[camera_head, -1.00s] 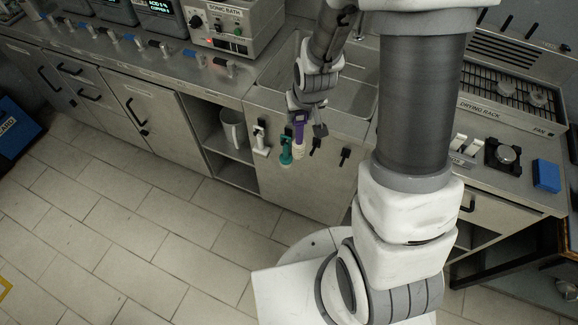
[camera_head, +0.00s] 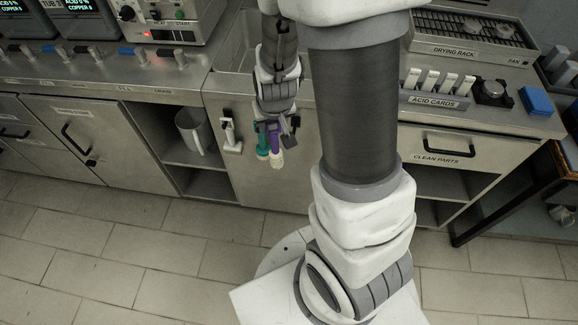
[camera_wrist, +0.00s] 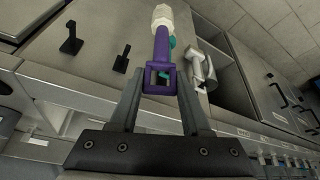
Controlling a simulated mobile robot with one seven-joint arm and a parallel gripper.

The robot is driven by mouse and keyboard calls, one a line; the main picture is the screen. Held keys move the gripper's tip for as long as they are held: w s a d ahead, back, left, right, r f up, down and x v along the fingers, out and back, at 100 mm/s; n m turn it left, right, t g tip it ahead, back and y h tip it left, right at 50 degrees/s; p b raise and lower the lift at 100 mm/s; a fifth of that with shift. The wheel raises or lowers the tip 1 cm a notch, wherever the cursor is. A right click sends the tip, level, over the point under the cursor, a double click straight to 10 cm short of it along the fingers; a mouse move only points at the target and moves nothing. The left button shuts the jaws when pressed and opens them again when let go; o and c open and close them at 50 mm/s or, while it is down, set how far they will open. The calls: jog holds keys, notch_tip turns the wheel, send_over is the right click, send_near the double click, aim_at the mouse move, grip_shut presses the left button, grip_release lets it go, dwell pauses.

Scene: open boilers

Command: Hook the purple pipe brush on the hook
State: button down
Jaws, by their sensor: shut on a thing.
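My gripper (camera_head: 272,122) is shut on the purple pipe brush (camera_head: 273,140) in front of the sink cabinet. In the wrist view the purple pipe brush (camera_wrist: 159,77) has its square loop between the fingertips (camera_wrist: 161,70) and its pale bristle end pointing away. Two empty black hooks, one nearer (camera_wrist: 122,59) and one farther left (camera_wrist: 71,39), stick out of the panel on the left. The brush appears apart from both. In the head view, my gripper and the brush hide most of the hook area.
A teal brush (camera_head: 262,148) hangs close beside and partly behind the purple one. A grey mug (camera_head: 190,132) stands on the open shelf. The floor in front is clear.

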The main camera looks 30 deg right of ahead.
aim_at(295, 127)
jog(key=s+d+f+m+b, duration=0.2)
jog(key=s+f+b, duration=0.1)
jog(key=f+b, duration=0.55)
jog(key=shift+w+d+f+p, duration=0.25)
jog(key=shift+w+d+p, duration=0.25)
jog(key=shift+w+d, duration=0.55)
jog(key=shift+w+d+f+p, duration=0.25)
jog(key=shift+w+d+p, duration=0.3)
jog(key=shift+w+d, duration=0.55)
jog(key=shift+w+d+f+p, duration=0.25)
jog(key=shift+w+d+p, duration=0.4)
jog(key=shift+w, duration=0.65)
jog(key=shift+w+d+f+b, duration=0.35)
jog(key=shift+w+f+b, duration=0.1)
jog(key=shift+b, duration=0.35)
jog(key=shift+w+d+r, duration=0.1)
jog(key=shift+w, duration=0.05)
jog(key=shift+c, duration=1.4)
grip_release()
